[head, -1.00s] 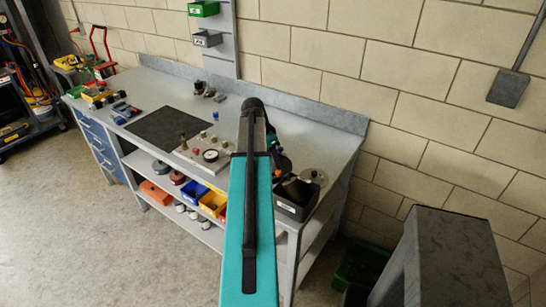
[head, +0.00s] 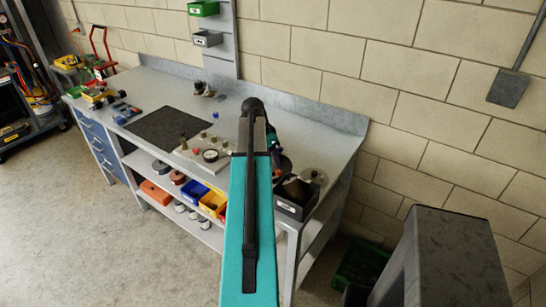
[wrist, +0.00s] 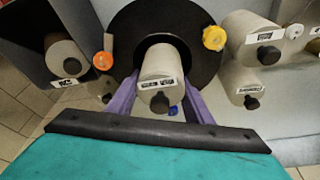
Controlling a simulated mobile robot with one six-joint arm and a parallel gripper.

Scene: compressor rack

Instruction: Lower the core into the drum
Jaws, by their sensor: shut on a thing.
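In the wrist view the core (wrist: 158,66) is a pale grey cylinder with a white label and a black knob on its near end. My gripper (wrist: 160,98) has two purple fingers, one on each side of the core, and is shut on it. The drum (wrist: 196,22) is a wide black ring behind the core. The core lines up with the drum's dark round opening; how deep it sits in it I cannot tell. In the head view my own arm hides the gripper, core and drum.
In the wrist view similar cylinders (wrist: 250,36) lie to the right, and a dark bin (wrist: 28,40) holds another at left. An orange knob (wrist: 103,60) and a yellow knob (wrist: 214,38) flank the drum. The head view shows the bench (head: 225,107) with a dark mat (head: 172,126).

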